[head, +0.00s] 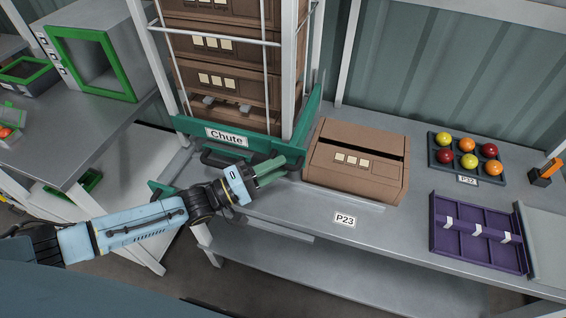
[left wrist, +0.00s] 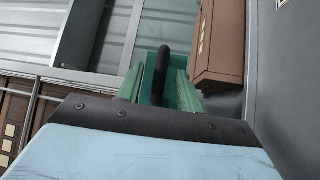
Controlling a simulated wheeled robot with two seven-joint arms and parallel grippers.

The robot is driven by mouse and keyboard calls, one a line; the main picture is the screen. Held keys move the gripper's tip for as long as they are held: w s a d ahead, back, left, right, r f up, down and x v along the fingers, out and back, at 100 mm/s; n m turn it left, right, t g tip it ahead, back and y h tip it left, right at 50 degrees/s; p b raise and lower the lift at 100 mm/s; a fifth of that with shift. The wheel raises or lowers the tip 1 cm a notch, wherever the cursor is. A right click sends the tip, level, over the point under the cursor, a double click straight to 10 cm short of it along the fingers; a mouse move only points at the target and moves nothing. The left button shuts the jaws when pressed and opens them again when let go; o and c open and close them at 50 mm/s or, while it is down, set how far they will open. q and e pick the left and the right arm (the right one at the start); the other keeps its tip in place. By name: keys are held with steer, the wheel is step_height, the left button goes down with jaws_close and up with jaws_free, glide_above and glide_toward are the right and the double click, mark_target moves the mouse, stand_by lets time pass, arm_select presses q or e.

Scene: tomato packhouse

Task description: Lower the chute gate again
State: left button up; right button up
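The chute (head: 227,137) is a green-based frame with stacked brown cartons in it. A green plate (head: 312,108), seemingly the gate, stands at its right side; how high it sits is unclear. My left gripper (head: 272,172) is at the chute's front right corner, its green fingers pointing right. In the left wrist view the fingers (left wrist: 160,92) are apart, with a black looped handle (left wrist: 163,62) on a green part (left wrist: 147,85) seen between them. I cannot tell whether they touch the handle. My right gripper is out of view.
A brown carton (head: 345,180) sits on the grey table right of the chute, close to my gripper. Further right are a tomato tray (head: 436,163) and a purple divided tray (head: 438,243). The table around the P23 label (head: 345,220) is clear.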

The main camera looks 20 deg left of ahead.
arm_select(q)
steer(key=shift+x, duration=1.1)
jaws_close()
